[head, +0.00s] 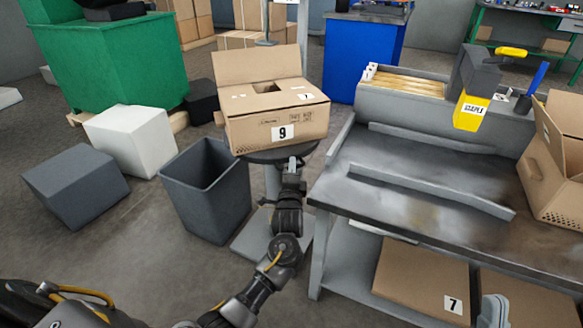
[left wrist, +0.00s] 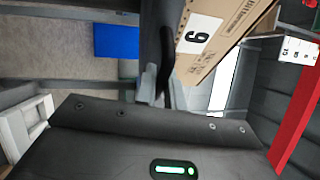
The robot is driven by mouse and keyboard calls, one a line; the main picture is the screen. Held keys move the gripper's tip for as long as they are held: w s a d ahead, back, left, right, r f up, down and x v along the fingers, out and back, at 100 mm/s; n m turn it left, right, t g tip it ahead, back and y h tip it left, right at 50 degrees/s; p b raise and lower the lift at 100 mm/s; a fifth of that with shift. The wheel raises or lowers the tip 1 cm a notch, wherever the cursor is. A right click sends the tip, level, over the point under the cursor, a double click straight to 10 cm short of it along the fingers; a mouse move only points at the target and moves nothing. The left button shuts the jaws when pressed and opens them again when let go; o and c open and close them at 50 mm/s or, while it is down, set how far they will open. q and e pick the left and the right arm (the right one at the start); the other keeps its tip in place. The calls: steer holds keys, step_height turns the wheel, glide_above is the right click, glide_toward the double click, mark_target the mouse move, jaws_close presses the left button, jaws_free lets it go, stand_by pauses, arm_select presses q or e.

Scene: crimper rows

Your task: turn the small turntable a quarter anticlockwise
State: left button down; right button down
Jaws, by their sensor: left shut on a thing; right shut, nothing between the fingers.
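The small turntable (head: 262,157) is a dark round disc on a grey post in the head view. An open cardboard box (head: 249,137) labelled 9 stands on it and hides most of its top. My left gripper (head: 292,163) is shut on the near right edge of the turntable, just below the box. In the left wrist view the fingers (left wrist: 158,85) close on the dark edge, beside the tilted-looking box (left wrist: 222,32). What looks like my right gripper (head: 495,309) shows at the bottom right of the head view, shut and empty.
A workbench (head: 400,178) stands close on the right, with another open box (head: 552,165) and a yellow-and-grey tool (head: 472,92). A grey bin (head: 207,190) stands left of the turntable. A blue container (head: 362,55) is behind. Boxes lie on the bench's lower shelf.

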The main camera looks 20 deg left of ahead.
arm_select(q)
steer(key=c, duration=1.5)
jaws_free()
